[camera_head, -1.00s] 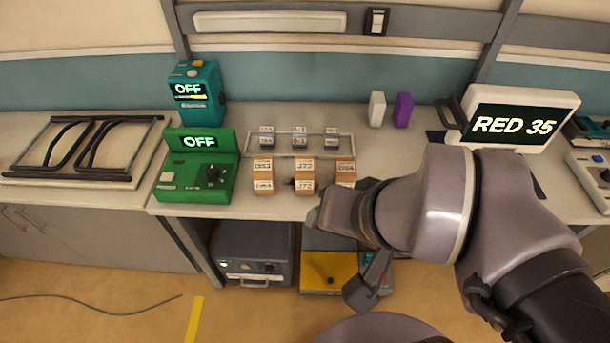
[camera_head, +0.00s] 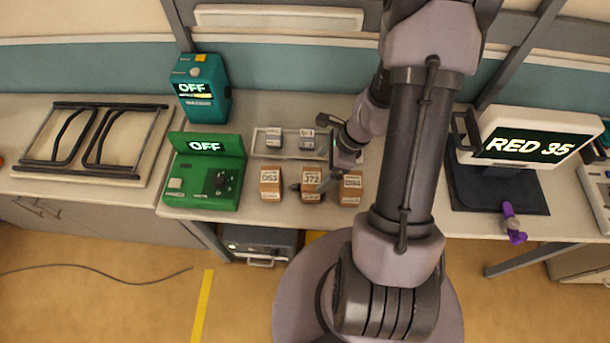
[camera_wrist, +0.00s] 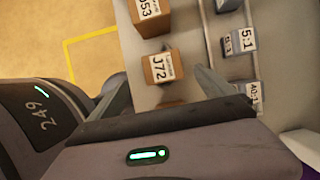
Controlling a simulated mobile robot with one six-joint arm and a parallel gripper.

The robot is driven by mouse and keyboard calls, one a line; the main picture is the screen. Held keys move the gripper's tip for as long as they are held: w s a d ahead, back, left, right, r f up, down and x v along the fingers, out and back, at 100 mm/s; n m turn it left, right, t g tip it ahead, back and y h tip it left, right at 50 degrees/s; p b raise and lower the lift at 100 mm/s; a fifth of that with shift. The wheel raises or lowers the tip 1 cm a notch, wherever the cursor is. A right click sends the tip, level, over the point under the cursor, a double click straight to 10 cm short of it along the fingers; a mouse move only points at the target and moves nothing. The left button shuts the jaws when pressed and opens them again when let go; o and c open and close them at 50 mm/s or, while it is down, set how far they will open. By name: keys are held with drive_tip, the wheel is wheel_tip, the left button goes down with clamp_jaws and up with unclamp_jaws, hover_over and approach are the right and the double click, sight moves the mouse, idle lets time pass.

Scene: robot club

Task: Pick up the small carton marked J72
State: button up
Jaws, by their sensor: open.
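The small carton marked J72 (camera_head: 311,178) is a brown box with white labels. It stands upright on the counter, in the middle of a row of three cartons. In the wrist view the J72 carton (camera_wrist: 160,67) lies ahead of my gripper (camera_wrist: 160,82), whose fingers are apart, one to either side of it in the picture. No carton is held. In the head view my gripper (camera_head: 325,178) reaches down close to the right of the J72 carton; contact cannot be told. A carton marked D53 (camera_head: 270,183) stands left, another carton (camera_head: 351,189) right.
A wire-edged tray (camera_head: 263,145) with small grey labelled blocks (camera_head: 274,138) lies behind the cartons. A green device (camera_head: 205,172) showing OFF stands left, a teal one (camera_head: 202,88) behind it. The counter's front edge is close to the cartons.

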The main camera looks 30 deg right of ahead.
sight(308, 183)
drive_tip(key=b+x, duration=0.2)
drive_tip(key=x, duration=0.3)
drive_tip(key=b+x, duration=0.2)
drive_tip(key=x, duration=0.4)
drive_tip(key=shift+w+d+f, duration=0.1)
drive_tip(key=shift+d, duration=0.15)
drive_tip(key=shift+c, duration=0.6)
drive_tip(key=c, duration=1.5)
drive_tip(key=shift+c, duration=0.2)
